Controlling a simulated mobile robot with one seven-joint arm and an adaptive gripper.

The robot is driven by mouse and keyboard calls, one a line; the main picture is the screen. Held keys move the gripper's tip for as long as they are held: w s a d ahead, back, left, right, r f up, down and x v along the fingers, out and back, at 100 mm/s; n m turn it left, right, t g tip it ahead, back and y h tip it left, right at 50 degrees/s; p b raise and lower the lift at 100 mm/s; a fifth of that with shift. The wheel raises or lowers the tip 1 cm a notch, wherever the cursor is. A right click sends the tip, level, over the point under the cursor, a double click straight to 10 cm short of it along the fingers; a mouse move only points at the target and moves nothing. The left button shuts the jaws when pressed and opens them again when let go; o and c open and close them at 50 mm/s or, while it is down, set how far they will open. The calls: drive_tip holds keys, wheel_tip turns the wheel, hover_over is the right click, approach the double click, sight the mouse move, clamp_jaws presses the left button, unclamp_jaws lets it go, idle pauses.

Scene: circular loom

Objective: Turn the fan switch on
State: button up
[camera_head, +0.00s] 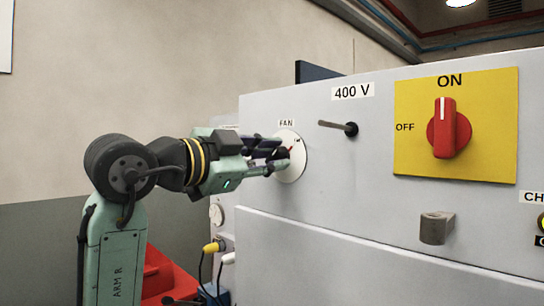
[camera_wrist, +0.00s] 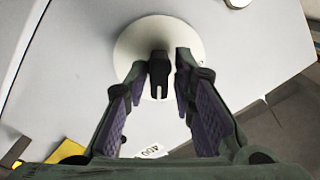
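The fan switch is a white round dial (camera_head: 293,172) under a FAN label on the grey panel, with a small red pointer mark and a dark knob. The dial (camera_wrist: 140,35) and its black knob (camera_wrist: 158,72) also show in the wrist view. My gripper (camera_head: 279,160) reaches the dial from the left, and its fingers partly cover the dial and knob. In the wrist view the fingers are apart, one on each side of the knob, with narrow gaps visible. The exact pointer setting is hard to read.
A dark lever (camera_head: 340,127) sticks out right of the dial under a 400 V label. Farther right are a red ON/OFF switch (camera_head: 448,130) on a yellow plate and a grey block (camera_head: 436,228). A yellow plug (camera_head: 212,247) with cables sits below my gripper.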

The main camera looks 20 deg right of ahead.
drive_tip(key=shift+o, duration=0.5)
drive_tip(key=shift+d, duration=0.1)
drive_tip(key=v, duration=0.7)
